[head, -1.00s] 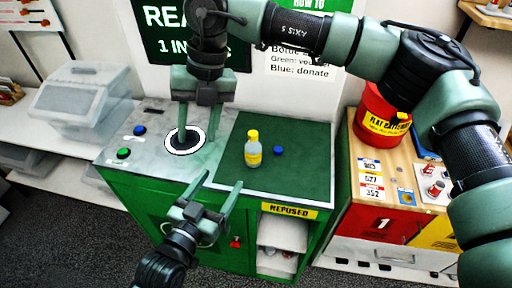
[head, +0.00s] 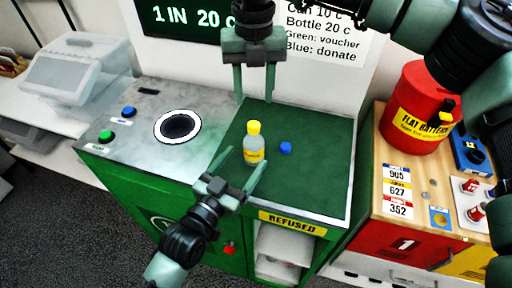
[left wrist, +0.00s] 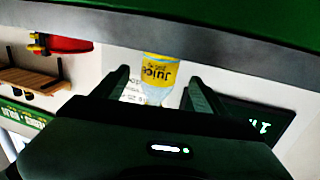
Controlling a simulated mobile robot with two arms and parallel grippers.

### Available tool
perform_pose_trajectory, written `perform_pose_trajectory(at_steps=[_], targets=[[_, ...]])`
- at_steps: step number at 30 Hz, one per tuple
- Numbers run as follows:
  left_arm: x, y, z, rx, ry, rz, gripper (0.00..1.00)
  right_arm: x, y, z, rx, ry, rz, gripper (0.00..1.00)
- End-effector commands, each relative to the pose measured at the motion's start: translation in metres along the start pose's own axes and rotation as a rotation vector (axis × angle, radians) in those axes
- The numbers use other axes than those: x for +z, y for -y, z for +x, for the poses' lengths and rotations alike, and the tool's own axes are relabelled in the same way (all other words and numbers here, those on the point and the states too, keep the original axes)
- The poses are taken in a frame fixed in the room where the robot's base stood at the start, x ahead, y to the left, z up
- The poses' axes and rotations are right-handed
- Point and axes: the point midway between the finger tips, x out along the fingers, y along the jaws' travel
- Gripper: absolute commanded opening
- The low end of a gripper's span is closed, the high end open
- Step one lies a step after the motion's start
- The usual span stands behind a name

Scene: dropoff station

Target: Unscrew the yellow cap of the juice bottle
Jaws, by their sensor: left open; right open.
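The juice bottle (head: 254,149), clear with a yellow label and a yellow cap (head: 254,127), stands upright on the dark green mat (head: 310,185). My left gripper (head: 245,157) is open, with its fingers pointing at the bottle from the front. In the left wrist view the bottle (left wrist: 159,75) shows between the two open fingers (left wrist: 162,82), and its cap is not clearly seen. I cannot tell whether the fingers reach around it. My right gripper (head: 255,100) is open and points down, above and behind the bottle, apart from the cap.
A loose blue cap (head: 286,148) lies right of the bottle. A round white-rimmed hole (head: 178,127) is in the grey counter to the left, with blue (head: 129,111) and green (head: 106,137) buttons. A red battery bin (head: 416,110) stands on the wooden counter at right.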

Motion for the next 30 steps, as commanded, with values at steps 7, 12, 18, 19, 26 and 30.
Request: perform_pose_trajectory(at_steps=[7,12,18,19,26,30], targets=[[-0.002,0.0,0.04,0.0,-0.002,-0.002,0.73,0.0,0.0,-0.001,0.001,0.0,-0.001,0.43],[-0.001,-0.001,0.055,0.001,-0.001,-0.001,0.73,0.0,0.0,-0.001,0.001,0.0,-0.001,0.43],[-0.001,-0.001,0.059,0.001,0.0,0.0,0.73,0.0,0.0,0.0,0.001,0.0,-0.001,0.43],[-0.001,0.0,0.059,0.001,0.0,0.0,0.73,0.0,0.0,0.0,0.001,0.0,-0.001,0.43],[-0.001,0.0,0.059,0.001,0.0,0.0,0.42,0.0,0.0,0.0,0.001,0.0,-0.001,0.43],[-0.001,0.0,0.059,0.0,0.0,0.0,0.03,0.0,0.0,0.0,0.001,0.0,-0.001,0.43]])
